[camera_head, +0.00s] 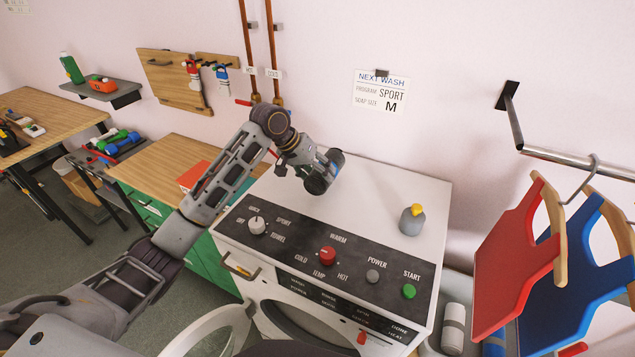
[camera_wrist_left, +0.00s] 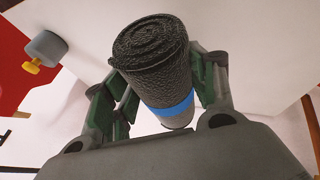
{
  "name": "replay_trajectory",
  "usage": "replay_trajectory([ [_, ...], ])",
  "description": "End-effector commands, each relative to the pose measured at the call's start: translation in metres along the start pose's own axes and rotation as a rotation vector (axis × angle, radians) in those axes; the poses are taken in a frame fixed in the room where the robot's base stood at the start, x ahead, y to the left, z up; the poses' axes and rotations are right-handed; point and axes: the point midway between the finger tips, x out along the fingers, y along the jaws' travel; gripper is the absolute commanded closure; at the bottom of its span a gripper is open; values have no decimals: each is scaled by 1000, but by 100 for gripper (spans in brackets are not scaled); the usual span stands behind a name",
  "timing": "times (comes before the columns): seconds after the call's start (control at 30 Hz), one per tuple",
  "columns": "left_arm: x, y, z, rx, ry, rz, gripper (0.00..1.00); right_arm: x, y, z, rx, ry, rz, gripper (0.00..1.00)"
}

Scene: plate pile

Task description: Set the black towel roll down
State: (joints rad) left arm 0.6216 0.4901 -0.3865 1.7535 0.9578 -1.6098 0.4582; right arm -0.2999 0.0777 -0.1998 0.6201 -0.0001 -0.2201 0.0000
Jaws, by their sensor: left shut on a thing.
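The black towel roll (camera_wrist_left: 152,50) has a spiral end and a blue band (camera_wrist_left: 172,106) in the left wrist view. My left gripper (camera_wrist_left: 160,88) is shut on it, with green-lined fingers on both sides. In the head view, the left gripper (camera_head: 308,164) holds the dark roll (camera_head: 318,185) tilted over the back left of the white washing machine top (camera_head: 375,188). I cannot tell whether the roll touches the top. My right gripper is not in view.
A grey bottle with a yellow cap (camera_head: 411,221) stands on the machine's right side. The top between it and the roll is clear. A knob panel (camera_head: 300,258) runs along the front. Red and blue garments (camera_head: 515,262) hang at right, above a white roll (camera_head: 453,328).

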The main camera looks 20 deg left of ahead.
Motion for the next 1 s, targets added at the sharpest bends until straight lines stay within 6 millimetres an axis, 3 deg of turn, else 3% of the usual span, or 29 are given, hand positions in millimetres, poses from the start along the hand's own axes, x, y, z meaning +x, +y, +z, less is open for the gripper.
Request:
replay_trajectory([
  [0.23,4,-2,2,-1,-1,0,71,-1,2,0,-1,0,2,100],
  [0.57,30,-14,12,-1,-1,0,71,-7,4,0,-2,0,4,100],
  [1.0,33,-15,14,0,1,0,71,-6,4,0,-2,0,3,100],
])
